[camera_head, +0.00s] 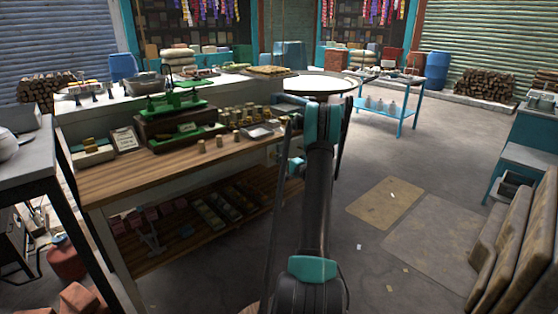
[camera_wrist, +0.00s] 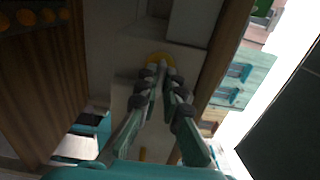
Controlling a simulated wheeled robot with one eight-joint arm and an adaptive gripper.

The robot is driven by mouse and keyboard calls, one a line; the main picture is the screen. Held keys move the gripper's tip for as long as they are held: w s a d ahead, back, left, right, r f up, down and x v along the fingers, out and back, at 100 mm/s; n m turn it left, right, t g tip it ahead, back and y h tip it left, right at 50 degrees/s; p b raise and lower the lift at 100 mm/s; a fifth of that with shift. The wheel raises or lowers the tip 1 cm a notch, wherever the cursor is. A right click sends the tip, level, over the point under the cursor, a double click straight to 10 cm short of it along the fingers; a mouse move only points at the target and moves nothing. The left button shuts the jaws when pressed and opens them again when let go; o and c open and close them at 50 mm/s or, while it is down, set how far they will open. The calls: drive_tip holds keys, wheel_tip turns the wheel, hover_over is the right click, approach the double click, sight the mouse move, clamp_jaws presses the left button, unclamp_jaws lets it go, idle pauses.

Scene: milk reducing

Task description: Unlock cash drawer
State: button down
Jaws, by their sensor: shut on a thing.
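In the wrist view, my gripper (camera_wrist: 162,72) has its two fingers together at a small yellow round piece (camera_wrist: 157,57), which looks like the head of a key. The fingertips cover part of it. It sits against a grey-beige box front (camera_wrist: 118,60), likely the cash drawer. Whether a key is fully in a lock cannot be seen. In the head view, my arm reaches to the right end of the wooden counter (camera_head: 130,182). The arm and counter hide the drawer front there, and the fingertips cannot be made out.
A green scale (camera_head: 175,100), several small brass weights and a tray (camera_head: 262,130) stand on the counter. A lower shelf (camera_head: 160,250) holds goods. A blue table (camera_head: 385,105) stands behind on the right. Brown slabs (camera_head: 510,250) lean at the right. The floor between is mostly clear.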

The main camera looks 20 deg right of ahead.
drive_tip(key=c, duration=1.7)
unclamp_jaws()
drive_tip(key=shift+s, duration=0.1)
drive_tip(key=v, duration=1.2)
